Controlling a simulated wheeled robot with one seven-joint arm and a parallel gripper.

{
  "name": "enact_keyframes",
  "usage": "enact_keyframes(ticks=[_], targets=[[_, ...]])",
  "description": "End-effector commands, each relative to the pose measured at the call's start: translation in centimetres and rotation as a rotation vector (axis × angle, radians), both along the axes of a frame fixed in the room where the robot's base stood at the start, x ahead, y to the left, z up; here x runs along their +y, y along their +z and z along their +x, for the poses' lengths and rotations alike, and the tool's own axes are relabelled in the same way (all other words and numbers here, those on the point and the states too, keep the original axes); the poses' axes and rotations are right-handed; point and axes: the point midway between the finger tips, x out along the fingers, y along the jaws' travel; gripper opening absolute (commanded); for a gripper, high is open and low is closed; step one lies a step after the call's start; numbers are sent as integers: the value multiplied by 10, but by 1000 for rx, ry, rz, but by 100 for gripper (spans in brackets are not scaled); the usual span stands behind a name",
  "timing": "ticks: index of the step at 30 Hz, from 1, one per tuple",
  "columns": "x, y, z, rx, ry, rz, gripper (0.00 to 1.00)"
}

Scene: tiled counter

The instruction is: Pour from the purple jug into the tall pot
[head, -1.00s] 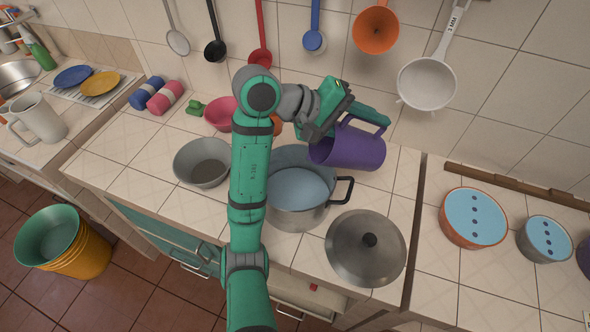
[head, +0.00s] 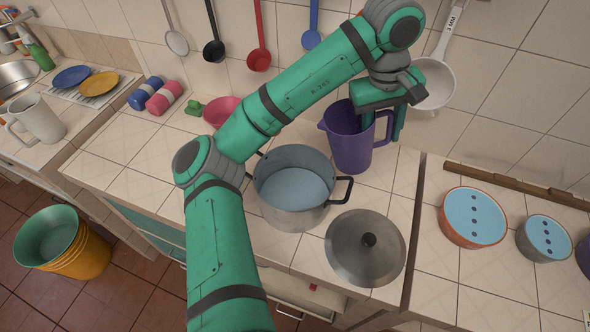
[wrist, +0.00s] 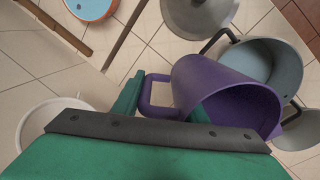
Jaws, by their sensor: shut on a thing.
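The purple jug (head: 350,142) is upright, behind and to the right of the tall pot. My gripper (head: 382,128) is shut on the jug's handle, on its right side. I cannot tell whether the jug's base touches the counter. The tall grey pot (head: 290,215) stands on the tiled counter with light blue contents inside and black side handles; my arm passes near its left handle. In the wrist view the jug (wrist: 215,78) shows its open mouth, with a purple inside and no blue contents visible, and the pot (wrist: 262,52) lies beyond it.
A grey lid (head: 366,248) lies in front and right of the pot. A pink bowl (head: 220,108) is partly hidden behind my arm. Utensils and a white strainer (head: 434,82) hang on the wall close to my gripper. Blue-topped containers (head: 473,216) stand at the right.

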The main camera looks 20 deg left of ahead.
Motion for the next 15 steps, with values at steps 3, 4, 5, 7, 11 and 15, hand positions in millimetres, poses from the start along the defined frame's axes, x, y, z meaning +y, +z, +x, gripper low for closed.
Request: enact_keyframes(ticks=[3, 4, 5, 7, 11, 15], targets=[[-13, -7, 8, 46, 1, 95, 5], [-16, -9, 10, 56, 2, 118, 5], [-20, -11, 12, 70, 0, 137, 5], [-27, -16, 15, 95, 1, 184, 5], [-28, -19, 17, 107, 5, 202, 5], [-28, -19, 16, 107, 4, 200, 5]])
